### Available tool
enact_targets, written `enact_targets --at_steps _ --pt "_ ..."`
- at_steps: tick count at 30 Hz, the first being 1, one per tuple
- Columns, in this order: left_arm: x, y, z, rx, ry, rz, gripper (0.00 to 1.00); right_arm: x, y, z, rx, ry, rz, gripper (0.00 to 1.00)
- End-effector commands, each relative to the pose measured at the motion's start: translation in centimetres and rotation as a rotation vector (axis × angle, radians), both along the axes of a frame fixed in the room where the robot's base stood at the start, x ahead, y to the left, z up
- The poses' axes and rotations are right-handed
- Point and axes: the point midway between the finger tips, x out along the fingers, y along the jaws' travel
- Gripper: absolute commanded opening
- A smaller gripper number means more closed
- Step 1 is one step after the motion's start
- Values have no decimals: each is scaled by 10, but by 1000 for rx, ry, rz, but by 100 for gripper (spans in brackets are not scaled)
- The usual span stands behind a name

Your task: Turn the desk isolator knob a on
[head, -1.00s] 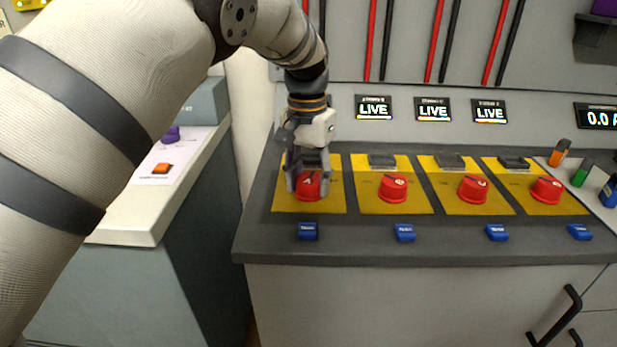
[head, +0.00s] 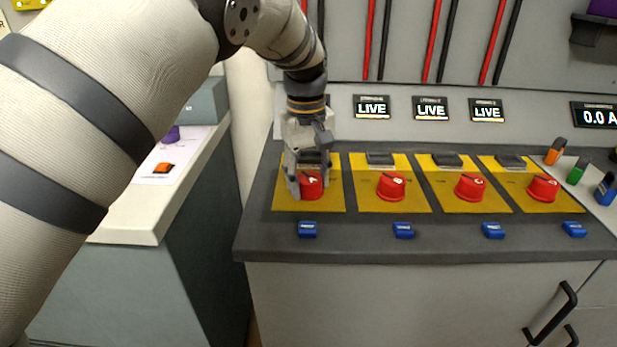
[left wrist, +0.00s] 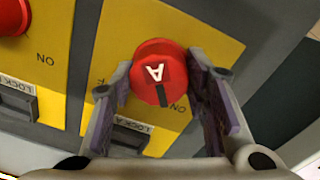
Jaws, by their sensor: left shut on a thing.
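The red isolator knob marked A (head: 312,187) sits on the leftmost yellow plate (head: 335,201) of the desk. It also shows in the left wrist view (left wrist: 150,62), with its white letter and a dark pointer mark. My left gripper (head: 308,189) comes down over knob A and is shut on it. In the left wrist view the two fingers lie on either side of the knob. The plate's printed label is partly hidden by a finger, and an "ON" print shows on the plate beside it. My right gripper is not in view.
Several more red knobs, including one (head: 391,186) to the right, sit on yellow plates. Blue tags (head: 307,229) lie along the desk's front edge. Screens reading LIVE (head: 372,107) are on the back panel. A lower side console (head: 140,215) stands at left.

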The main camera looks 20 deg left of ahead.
Motion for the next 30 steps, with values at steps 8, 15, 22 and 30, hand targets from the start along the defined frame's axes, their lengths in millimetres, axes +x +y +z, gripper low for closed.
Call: enact_targets --at_steps 8,15,22,30 --pt "-1 0 -2 -1 5 134 14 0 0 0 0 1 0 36" --pt "-1 0 -2 -1 6 183 14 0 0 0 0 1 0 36" --pt "-1 0 -3 -1 6 192 14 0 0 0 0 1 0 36" --pt "-1 0 -3 0 7 192 51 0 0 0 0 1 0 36"
